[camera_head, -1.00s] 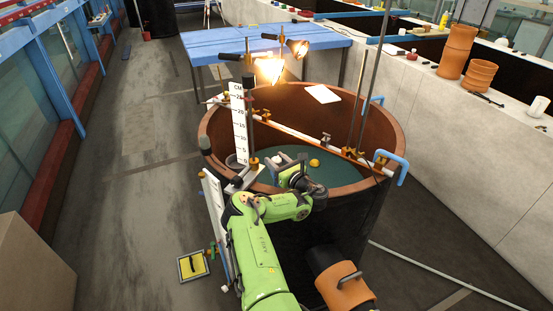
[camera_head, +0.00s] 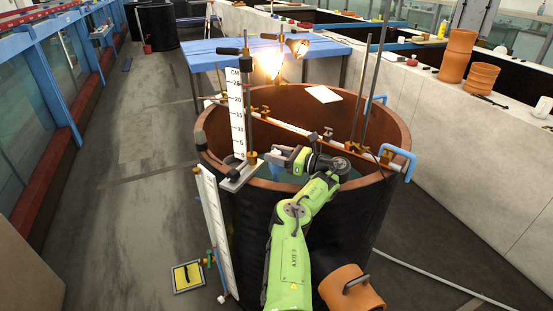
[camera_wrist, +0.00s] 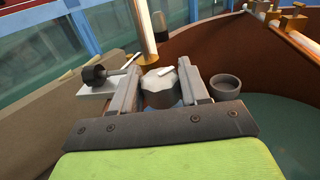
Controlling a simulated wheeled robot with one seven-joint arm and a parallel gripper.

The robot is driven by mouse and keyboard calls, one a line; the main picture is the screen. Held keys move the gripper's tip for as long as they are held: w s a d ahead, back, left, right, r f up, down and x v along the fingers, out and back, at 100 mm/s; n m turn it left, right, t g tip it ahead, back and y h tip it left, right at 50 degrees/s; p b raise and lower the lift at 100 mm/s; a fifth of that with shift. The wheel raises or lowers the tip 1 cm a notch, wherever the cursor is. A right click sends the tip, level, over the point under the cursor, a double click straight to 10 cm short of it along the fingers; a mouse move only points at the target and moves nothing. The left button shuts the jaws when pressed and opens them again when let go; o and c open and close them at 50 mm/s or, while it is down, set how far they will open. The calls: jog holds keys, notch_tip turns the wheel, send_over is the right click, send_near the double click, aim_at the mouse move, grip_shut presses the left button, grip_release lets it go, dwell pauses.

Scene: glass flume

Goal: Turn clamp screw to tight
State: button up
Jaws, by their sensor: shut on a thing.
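In the wrist view, a round grey knob (camera_wrist: 160,90) with a white bar mark on top sits between the two jaws of my gripper (camera_wrist: 160,92), which is shut on it. I take this knob to be the clamp screw. It is beside a brass collar (camera_wrist: 148,59) at the foot of an upright post (camera_wrist: 146,25). In the head view, my gripper (camera_head: 272,156) is at the tub's near left rim, beside the clamp's flat plate (camera_head: 242,176) and the white CM scale (camera_head: 237,115). The knob is not clear there.
The brown-rimmed tub (camera_head: 398,135) surrounds the arm's end. A rail (camera_head: 300,131) with brass fittings crosses it. A black knob (camera_wrist: 95,73) and a small grey cup (camera_wrist: 225,85) are close to the jaws. Lit lamps (camera_head: 269,64) hang above the far rim.

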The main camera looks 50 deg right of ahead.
jog(key=shift+r, duration=0.1)
jog(key=o, duration=0.9)
jog(key=shift+w+a, duration=0.1)
jog(key=s+p, duration=0.1)
jog(key=p, duration=0.1)
jog(key=s+p, duration=0.1)
jog(key=p, duration=0.1)
jog(key=shift+s+d+r, duration=0.3)
jog(key=shift+d+r, duration=0.05)
jog(key=p+v, duration=0.6)
jog(key=v, duration=0.7)
jog(key=shift+f, duration=0.35)
jog(key=shift+o, duration=0.2)
